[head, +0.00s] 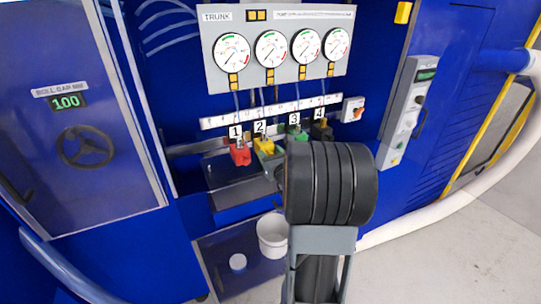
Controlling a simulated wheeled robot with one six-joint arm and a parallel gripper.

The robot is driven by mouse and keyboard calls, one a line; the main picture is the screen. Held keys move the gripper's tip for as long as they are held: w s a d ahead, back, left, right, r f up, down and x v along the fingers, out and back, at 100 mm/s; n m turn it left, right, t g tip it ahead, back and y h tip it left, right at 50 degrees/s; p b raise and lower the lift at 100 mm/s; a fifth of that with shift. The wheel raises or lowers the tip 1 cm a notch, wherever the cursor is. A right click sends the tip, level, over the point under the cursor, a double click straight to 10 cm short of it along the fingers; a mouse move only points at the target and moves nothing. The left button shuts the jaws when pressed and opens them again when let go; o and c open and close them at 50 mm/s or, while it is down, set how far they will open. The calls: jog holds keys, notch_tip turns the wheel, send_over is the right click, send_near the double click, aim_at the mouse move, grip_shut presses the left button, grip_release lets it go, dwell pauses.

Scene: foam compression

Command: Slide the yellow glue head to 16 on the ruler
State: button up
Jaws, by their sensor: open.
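The yellow glue head (264,147), under label 2, sits on a horizontal rail below a white ruler (250,114). A red head (239,153) is close to its left under label 1. A green head (297,134) under label 3 and a black head (321,130) under label 4 are to its right. The ruler's numbers are too small to read. My gripper (277,169) shows only in part, just below and right of the yellow head; my black arm link hides the rest. It is open, and I cannot tell whether it touches the head.
A panel with several round gauges (271,49) hangs above the ruler, with hoses running down to the heads. A grey tray (240,194) lies below the rail. A white bucket (272,236) stands lower down. A control box (407,110) is on the right.

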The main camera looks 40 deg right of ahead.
jog(key=shift+s, duration=0.1)
jog(key=b+v, duration=0.9)
jog(key=v, duration=0.4)
jog(key=shift+s, duration=0.3)
jog(key=shift+a, duration=0.15)
